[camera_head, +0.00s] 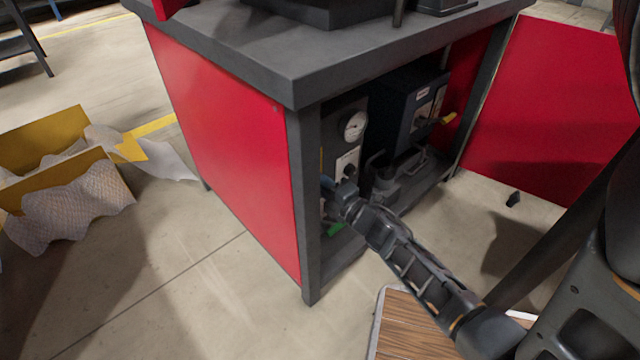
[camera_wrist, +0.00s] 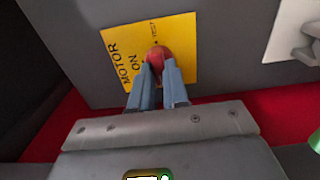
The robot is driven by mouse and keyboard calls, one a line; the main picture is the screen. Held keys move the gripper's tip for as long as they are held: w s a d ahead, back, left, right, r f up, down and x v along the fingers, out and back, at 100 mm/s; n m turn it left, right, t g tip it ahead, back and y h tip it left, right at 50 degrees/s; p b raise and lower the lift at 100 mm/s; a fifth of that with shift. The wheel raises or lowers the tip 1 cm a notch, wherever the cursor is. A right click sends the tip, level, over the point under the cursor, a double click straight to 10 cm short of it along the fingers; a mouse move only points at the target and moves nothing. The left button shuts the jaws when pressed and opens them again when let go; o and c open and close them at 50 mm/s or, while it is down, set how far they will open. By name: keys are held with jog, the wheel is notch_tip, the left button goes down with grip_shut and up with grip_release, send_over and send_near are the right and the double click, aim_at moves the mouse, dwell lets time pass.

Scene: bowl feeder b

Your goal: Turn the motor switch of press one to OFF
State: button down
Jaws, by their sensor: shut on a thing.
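The motor switch is a red knob (camera_wrist: 157,54) on a yellow plate (camera_wrist: 180,40) lettered MOTOR, ON and TEST, fixed to a grey panel. My gripper (camera_wrist: 156,72) has its two blue-grey fingers closed on the knob from below in the wrist view. The fingers hide the lower part of the knob, so its pointer is not clear. In the head view my gripper (camera_head: 327,184) reaches into the red and grey cabinet (camera_head: 222,150) beside its front corner post. That post hides the knob there.
The panel also carries a round gauge (camera_head: 353,125). A dark box unit (camera_head: 408,105) stands deeper in the cabinet. The open red door (camera_head: 555,105) is at the right. A yellow bin (camera_head: 48,150) with wrapping lies on the floor at left.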

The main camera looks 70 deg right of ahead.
dwell(0.3)
jog(key=c, duration=1.1)
grip_release()
jog(key=shift+a, duration=0.1)
jog(key=p+v, duration=0.1)
jog(key=v, duration=0.6)
jog(key=shift+s+a, duration=0.15)
jog(key=shift+s, duration=0.2)
